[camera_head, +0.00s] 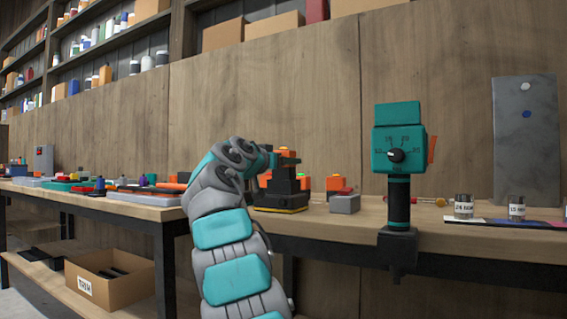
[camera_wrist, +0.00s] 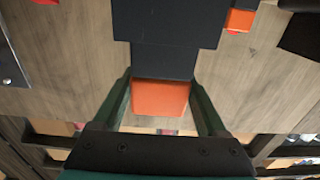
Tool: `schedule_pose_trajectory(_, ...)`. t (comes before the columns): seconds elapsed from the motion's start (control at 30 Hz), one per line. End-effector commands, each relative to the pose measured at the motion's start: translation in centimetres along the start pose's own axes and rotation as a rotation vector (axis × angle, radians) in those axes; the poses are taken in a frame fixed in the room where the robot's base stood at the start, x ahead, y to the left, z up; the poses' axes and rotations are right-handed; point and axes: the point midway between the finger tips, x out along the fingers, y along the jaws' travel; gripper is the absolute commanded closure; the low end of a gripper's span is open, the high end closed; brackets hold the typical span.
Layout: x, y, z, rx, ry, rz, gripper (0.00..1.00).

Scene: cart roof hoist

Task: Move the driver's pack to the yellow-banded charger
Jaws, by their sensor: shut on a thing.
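My gripper (camera_head: 282,160) is shut on an orange-topped pack (camera_wrist: 160,97), seen between the two fingers in the wrist view. In the head view the pack's orange top (camera_head: 286,153) shows at the gripper, partly hidden by it. Directly below is a black charger with a yellow band (camera_head: 280,210) around its base, on the bench. I cannot tell whether the pack is seated in it or just above it. A teal tool with a dial (camera_head: 398,140) stands upright on a black stem at the bench's front edge.
Another orange-topped pack (camera_head: 335,183) and a grey block (camera_head: 345,204) sit to the right of the charger. Labelled tins (camera_head: 464,206) stand farther right, near a grey panel (camera_head: 527,140). Trays and parts crowd the left bench. A cardboard box (camera_head: 110,275) is on the lower shelf.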

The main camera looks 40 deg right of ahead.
Motion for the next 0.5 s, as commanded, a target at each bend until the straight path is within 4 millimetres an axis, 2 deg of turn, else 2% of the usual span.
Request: schedule_pose_trajectory(0.5,0.0,0.0,1.2,0.000,0.001,0.000,1.00)
